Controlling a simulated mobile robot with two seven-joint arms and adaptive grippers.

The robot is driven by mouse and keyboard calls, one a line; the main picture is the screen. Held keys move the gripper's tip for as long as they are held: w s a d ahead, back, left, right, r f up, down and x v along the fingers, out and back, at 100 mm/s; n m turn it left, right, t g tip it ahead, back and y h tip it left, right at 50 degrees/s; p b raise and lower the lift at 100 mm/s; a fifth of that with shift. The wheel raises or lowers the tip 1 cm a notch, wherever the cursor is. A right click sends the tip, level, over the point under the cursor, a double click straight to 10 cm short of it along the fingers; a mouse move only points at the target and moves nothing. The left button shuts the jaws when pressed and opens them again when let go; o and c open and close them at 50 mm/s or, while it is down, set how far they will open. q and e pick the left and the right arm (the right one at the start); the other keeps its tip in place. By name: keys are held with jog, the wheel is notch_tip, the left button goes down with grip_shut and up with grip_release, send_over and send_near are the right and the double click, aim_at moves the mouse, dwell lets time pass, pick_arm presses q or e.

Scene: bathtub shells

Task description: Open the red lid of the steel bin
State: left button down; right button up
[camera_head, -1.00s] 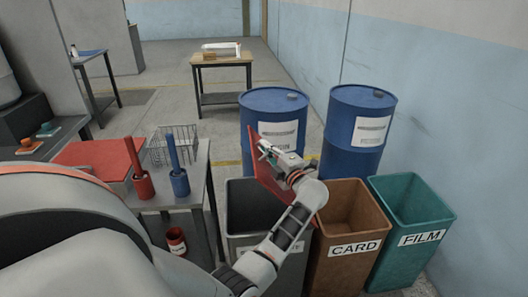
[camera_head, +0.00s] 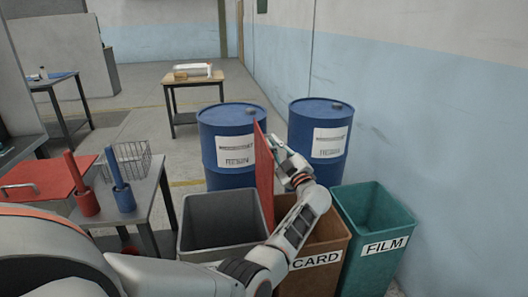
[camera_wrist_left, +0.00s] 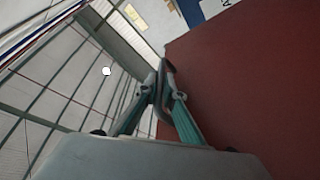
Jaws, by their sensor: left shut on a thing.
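The steel bin (camera_head: 220,235) is an open grey bin at the bottom middle of the head view, its inside showing. Its red lid (camera_head: 263,172) stands almost upright along the bin's right side, seen nearly edge-on. My left gripper (camera_head: 279,150) is at the right face of the lid, near its upper part. In the left wrist view, the lid (camera_wrist_left: 245,100) fills the right side as a dark red surface. The left fingers (camera_wrist_left: 163,92) are shut on a grey piece beside it, which looks like the lid's handle. My right gripper is not in view.
A brown CARD bin (camera_head: 322,238) and a teal FILM bin (camera_head: 378,215) stand to the right. Two blue drums (camera_head: 226,125) (camera_head: 322,112) stand behind. A bench at left carries a red panel (camera_head: 40,182), a wire basket (camera_head: 130,160) and red and blue holders.

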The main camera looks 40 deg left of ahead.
pick_arm(q)
jog(key=shift+w+d+f+m+t+b, duration=0.2)
jog(key=shift+w+d+m+b, duration=0.2)
jog(key=shift+w+d+m, duration=0.25)
jog(key=shift+w+d+f+m+t+b, duration=0.2)
jog(key=shift+w+d+m+b, duration=0.25)
jog(key=shift+w+d, duration=0.4)
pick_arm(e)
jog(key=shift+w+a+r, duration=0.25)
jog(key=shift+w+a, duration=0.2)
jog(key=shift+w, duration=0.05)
pick_arm(q)
jog(key=shift+w+a, duration=0.1)
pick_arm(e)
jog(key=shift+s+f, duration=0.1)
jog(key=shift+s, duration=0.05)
pick_arm(q)
jog(key=c, duration=2.4)
grip_release()
jog(key=shift+c, duration=0.2)
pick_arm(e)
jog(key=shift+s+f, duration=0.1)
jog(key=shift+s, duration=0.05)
